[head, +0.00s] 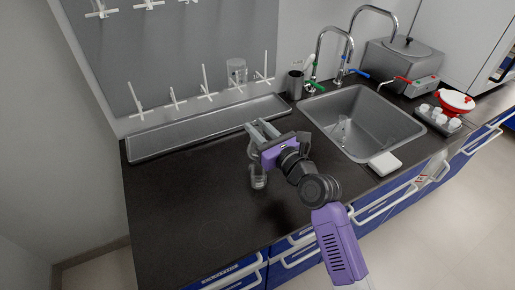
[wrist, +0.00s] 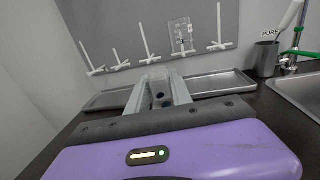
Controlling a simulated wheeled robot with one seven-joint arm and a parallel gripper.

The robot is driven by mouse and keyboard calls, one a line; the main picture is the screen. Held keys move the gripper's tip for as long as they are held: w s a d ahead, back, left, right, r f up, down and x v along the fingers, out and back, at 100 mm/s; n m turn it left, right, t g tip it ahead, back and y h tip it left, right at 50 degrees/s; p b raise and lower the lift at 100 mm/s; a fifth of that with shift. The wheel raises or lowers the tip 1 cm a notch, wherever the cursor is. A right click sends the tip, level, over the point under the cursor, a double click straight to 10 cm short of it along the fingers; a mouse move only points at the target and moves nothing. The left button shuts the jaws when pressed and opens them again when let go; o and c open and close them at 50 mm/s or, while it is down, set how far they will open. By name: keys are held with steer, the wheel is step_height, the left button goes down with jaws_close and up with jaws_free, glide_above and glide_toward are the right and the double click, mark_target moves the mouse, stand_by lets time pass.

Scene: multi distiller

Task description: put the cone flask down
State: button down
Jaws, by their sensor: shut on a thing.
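The cone flask (head: 258,181) is clear glass and shows below my gripper over the dark counter (head: 195,200). My gripper (head: 259,127) is shut on it near its top, with the fingers pointing toward the back wall. In the wrist view, a small greyish, see-through part of the flask (wrist: 160,90) shows between the fingers (wrist: 158,88). The rest of the flask is hidden there by my gripper. The flask looks about upright. I cannot tell whether its base touches the counter.
A long metal tray (head: 165,143) lies along the wall under a pegboard with white pegs and a hanging glass beaker (head: 237,70). A sink (head: 395,130) with taps and a dark cup (head: 295,84) are to the right. The counter's left and front are clear.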

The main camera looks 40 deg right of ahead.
steer(key=shift+f+b, duration=1.2)
steer(key=shift+f, duration=1.75)
steer(key=shift+f, duration=0.1)
steer(key=c, duration=1.1)
jaws_free()
steer(key=shift+c, duration=0.2)
steer(key=b+v, duration=0.1)
steer(key=v, duration=0.9)
steer(key=shift+s, duration=0.3)
steer(key=shift+s+a+b, duration=0.2)
steer(key=shift+s+b, duration=0.1)
steer(key=shift+s, duration=0.4)
